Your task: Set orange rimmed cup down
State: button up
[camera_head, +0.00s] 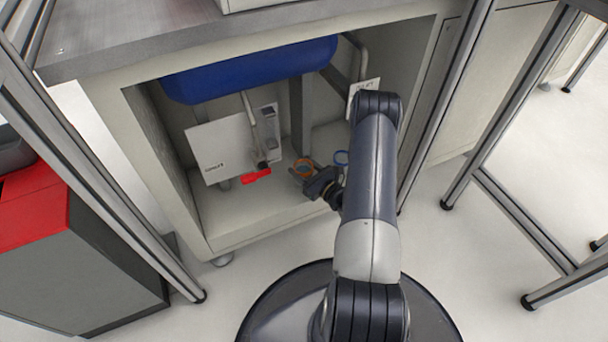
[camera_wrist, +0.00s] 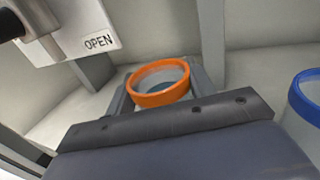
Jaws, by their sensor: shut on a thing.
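The orange rimmed cup (camera_wrist: 158,84) is between the fingers of my gripper (camera_wrist: 160,85) in the wrist view, its round opening facing up toward the camera. The fingers are shut on it from both sides.
A red handle (camera_head: 256,176) and a white panel (camera_head: 222,148) are to the left. A blue tank (camera_head: 250,70) hangs above. The cabinet floor (camera_head: 235,213) is clear at front left.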

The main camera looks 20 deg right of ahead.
jog(key=shift+f, duration=0.9)
jog(key=shift+f, duration=0.1)
jog(key=o, duration=1)
jog(key=shift+o, duration=0.2)
jog(key=p+v, duration=0.3)
jog(key=v, duration=0.9)
